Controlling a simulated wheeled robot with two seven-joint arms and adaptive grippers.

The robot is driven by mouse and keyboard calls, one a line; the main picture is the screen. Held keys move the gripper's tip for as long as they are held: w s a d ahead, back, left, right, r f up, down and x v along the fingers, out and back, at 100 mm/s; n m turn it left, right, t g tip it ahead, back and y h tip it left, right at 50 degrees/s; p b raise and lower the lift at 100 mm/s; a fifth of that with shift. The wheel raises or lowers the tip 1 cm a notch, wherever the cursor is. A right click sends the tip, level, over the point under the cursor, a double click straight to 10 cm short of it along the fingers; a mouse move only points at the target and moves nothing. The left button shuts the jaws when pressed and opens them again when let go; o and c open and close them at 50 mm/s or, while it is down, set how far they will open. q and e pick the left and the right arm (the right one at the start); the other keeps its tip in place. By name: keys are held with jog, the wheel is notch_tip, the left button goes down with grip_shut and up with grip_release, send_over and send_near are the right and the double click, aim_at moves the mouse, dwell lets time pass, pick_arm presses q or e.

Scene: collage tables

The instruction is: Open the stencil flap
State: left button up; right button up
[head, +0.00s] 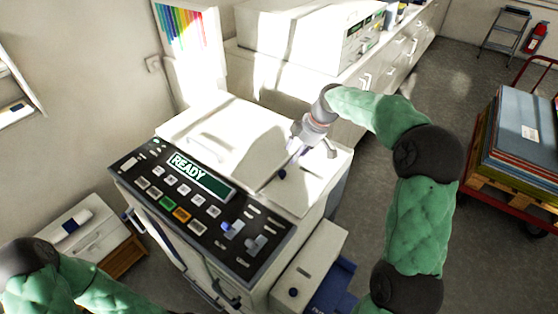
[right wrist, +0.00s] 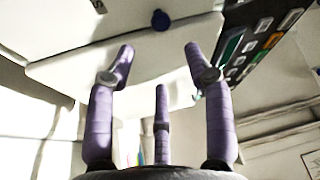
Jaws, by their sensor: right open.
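The white machine has a pale top panel (head: 305,185) at its right end, with a small dark blue knob (head: 282,174) on it. I take this panel for the stencil flap; it looks closed and flat. In the right wrist view the knob (right wrist: 160,20) shows beyond the fingertips, on the pale surface. My right gripper (head: 303,155) is just above the panel, near the knob. Its purple fingers (right wrist: 160,62) are spread and empty, apart from the knob. My left arm enters at lower left; its gripper is out of view.
A control panel with a READY display (head: 200,178) runs along the machine's front. A raised white cover (head: 225,140) is left of the flap. A cabinet (head: 375,75) stands behind, and a loaded red cart (head: 515,195) stands at right. Grey floor is clear between.

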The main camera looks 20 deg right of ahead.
aim_at(283, 172)
jog(key=b+x, duration=0.1)
jog(key=x, duration=0.9)
jog(key=shift+s+f+b, duration=0.15)
jog(key=shift+f+b, duration=0.1)
jog(key=shift+b, duration=0.05)
jog(key=shift+c, duration=0.3)
grip_shut()
